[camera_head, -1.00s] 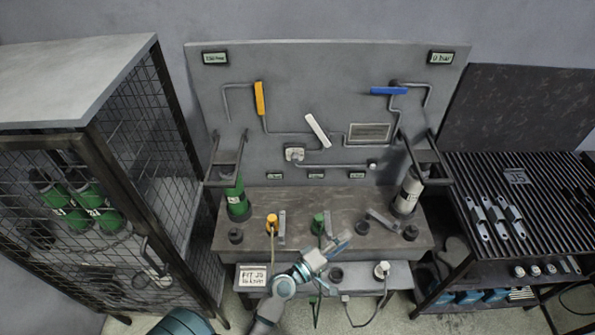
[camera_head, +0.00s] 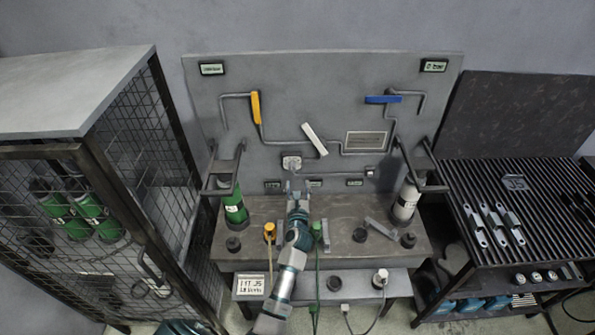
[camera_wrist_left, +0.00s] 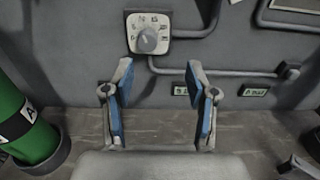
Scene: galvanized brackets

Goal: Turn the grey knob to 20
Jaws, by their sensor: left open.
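The grey knob (camera_wrist_left: 147,40) sits on a pale square dial plate with small markings (camera_wrist_left: 163,20) on the upright grey panel. In the head view the dial plate (camera_head: 291,162) is just above my left gripper (camera_head: 298,186). In the left wrist view my left gripper (camera_wrist_left: 160,100) is open and empty, with its blue-padded fingers apart. The knob is beyond the fingertips, towards the left finger, and not touched. The dial numbers are too small to read. My right gripper is not in view.
A green cylinder (camera_head: 235,206) stands left of my gripper and a pale cylinder (camera_head: 405,200) stands to the right. A pipe (camera_wrist_left: 215,72) runs right from the dial. Small labels (camera_head: 315,183) sit below it. A mesh cage (camera_head: 150,150) stands at the left.

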